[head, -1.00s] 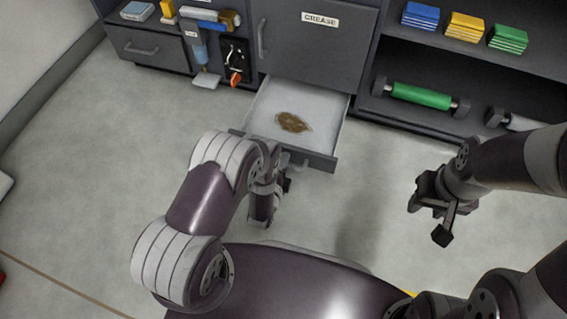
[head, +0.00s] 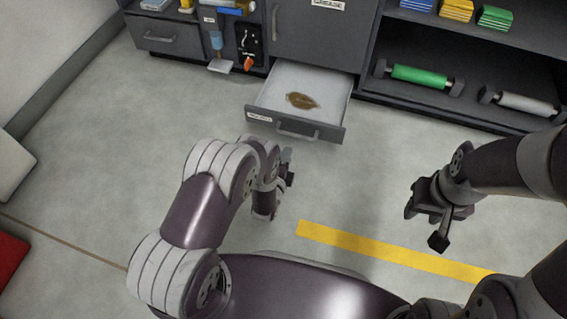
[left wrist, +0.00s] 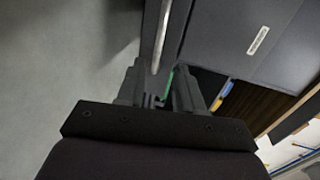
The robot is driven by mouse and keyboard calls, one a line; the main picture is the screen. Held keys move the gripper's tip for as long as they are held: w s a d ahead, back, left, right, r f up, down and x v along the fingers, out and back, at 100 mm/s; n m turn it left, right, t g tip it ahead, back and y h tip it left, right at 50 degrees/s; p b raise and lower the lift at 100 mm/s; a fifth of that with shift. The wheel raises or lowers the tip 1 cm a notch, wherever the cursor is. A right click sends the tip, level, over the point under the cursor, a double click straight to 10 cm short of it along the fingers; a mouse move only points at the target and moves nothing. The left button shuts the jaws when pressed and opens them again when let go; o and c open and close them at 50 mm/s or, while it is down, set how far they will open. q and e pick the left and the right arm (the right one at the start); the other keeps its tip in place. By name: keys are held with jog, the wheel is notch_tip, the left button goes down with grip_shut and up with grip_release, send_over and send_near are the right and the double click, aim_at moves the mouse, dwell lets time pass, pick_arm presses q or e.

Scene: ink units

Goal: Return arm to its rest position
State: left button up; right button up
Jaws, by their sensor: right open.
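My left gripper (head: 287,182) hangs in front of the pulled-out drawer (head: 335,118) in the head view, clear of its front and handle. In the left wrist view the two fingers of my left gripper (left wrist: 158,75) stand apart, with nothing seen held between them. A long pale bar, which looks like a handle (left wrist: 165,35), shows beyond them. My right gripper (head: 427,222) is open and empty over bare floor at the right. My left arm is bent at the elbow; its fingertips are partly hidden in the head view.
The drawer holds a brown, flat patch (head: 302,100). Shelves at the right carry a green roller (head: 420,75) and a grey roller (head: 527,103). A yellow floor stripe (head: 390,251) crosses between my arms. A red object (head: 10,262) lies far left.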

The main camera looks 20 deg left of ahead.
jog(key=shift+s, duration=0.25)
dwell(0.3)
